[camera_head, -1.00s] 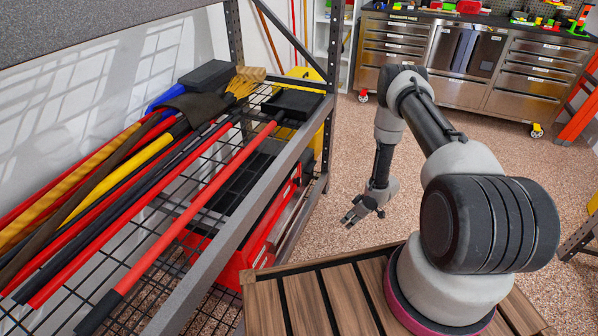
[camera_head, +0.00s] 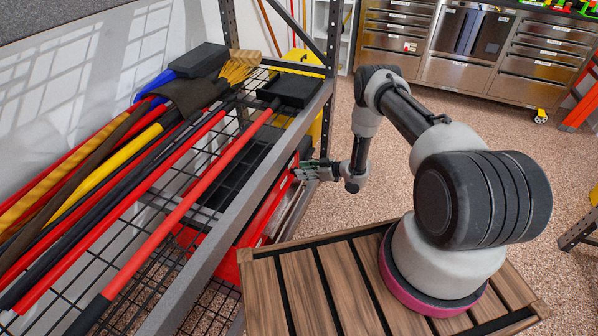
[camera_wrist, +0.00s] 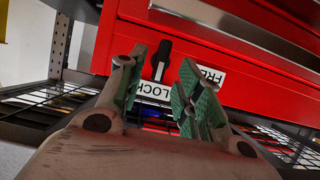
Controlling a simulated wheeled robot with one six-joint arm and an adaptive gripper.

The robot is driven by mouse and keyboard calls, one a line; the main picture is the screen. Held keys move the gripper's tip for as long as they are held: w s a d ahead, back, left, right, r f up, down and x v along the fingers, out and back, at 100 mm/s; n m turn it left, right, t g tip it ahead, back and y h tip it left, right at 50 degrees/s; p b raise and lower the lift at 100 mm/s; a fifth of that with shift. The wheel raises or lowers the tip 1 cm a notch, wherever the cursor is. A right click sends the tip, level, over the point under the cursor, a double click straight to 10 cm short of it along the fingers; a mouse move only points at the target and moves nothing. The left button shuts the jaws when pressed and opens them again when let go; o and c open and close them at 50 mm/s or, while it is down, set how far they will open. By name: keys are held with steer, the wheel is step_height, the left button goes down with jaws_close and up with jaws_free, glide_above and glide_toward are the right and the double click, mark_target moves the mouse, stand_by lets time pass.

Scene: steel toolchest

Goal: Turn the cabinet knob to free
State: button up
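The black cabinet knob (camera_wrist: 162,58) is on the red front of the cabinet (camera_wrist: 240,52) in the wrist view. A white LOCK label (camera_wrist: 155,91) is just below it and a white FREE label (camera_wrist: 212,74) is to its right, partly hidden by a finger. My gripper (camera_wrist: 162,64) is open, its green-padded fingers to the left and right of the knob in the picture. I cannot tell whether they touch it. In the head view my gripper (camera_head: 305,172) is at the shelf's side by the red cabinet (camera_head: 262,217); the knob is hidden there.
The grey shelf rack (camera_head: 240,170) stands beside the arm, with long red, yellow and black tools on its upper wire shelf. A wire shelf (camera_wrist: 65,95) lies under the cabinet. Steel drawer chests (camera_head: 480,60) stand at the back. Open floor (camera_head: 420,120) lies between.

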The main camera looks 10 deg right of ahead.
steer(key=shift+x, duration=1.35)
jaws_close()
